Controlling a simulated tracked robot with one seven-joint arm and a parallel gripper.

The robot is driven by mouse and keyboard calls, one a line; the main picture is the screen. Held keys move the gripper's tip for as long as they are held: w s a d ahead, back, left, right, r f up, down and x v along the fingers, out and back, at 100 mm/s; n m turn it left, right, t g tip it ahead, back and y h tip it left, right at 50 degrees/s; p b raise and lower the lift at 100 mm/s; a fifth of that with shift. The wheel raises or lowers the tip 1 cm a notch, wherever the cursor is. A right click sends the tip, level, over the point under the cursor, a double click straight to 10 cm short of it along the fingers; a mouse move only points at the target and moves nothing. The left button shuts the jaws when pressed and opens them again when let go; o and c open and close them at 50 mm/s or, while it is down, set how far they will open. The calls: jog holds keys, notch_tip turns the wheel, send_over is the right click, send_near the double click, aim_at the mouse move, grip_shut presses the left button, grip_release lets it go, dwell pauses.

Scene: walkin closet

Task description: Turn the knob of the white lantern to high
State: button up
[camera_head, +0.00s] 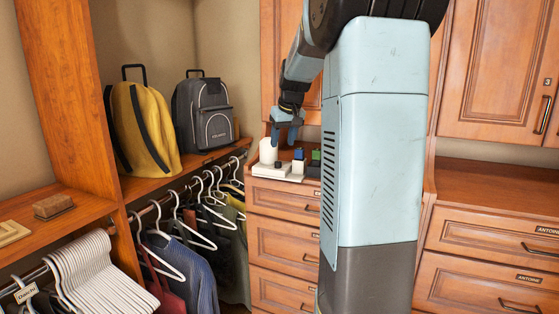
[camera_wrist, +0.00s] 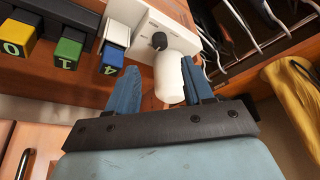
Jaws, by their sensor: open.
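The white lantern stands on the drawer unit's top in the head view, with an upright white cylinder (camera_head: 268,150) on a flat white base (camera_head: 268,170). A small dark knob (camera_head: 278,164) is on the base. In the wrist view, the round dark knob (camera_wrist: 159,41) sits on the white base (camera_wrist: 146,22), beside the white cylinder (camera_wrist: 170,78). My gripper (camera_head: 284,139) is over the lantern area, fingers down. In the wrist view, my gripper (camera_wrist: 157,63) is open and empty, with the knob past its blue fingertips. The knob's setting is not readable.
Colored blocks stand close beside the lantern: a blue one (camera_wrist: 113,57) marked 4, a green one (camera_wrist: 68,50) marked 1 and a yellow one (camera_wrist: 17,35). Hangers with clothes (camera_head: 205,195) and a grey backpack (camera_head: 208,112) are to the left. My arm hides the unit's right part.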

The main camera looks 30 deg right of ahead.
aim_at(279, 163)
jog(key=x, duration=0.8)
jog(key=shift+w+f, duration=0.15)
jog(key=shift+f, duration=0.2)
jog(key=shift+c, duration=0.5)
grip_shut()
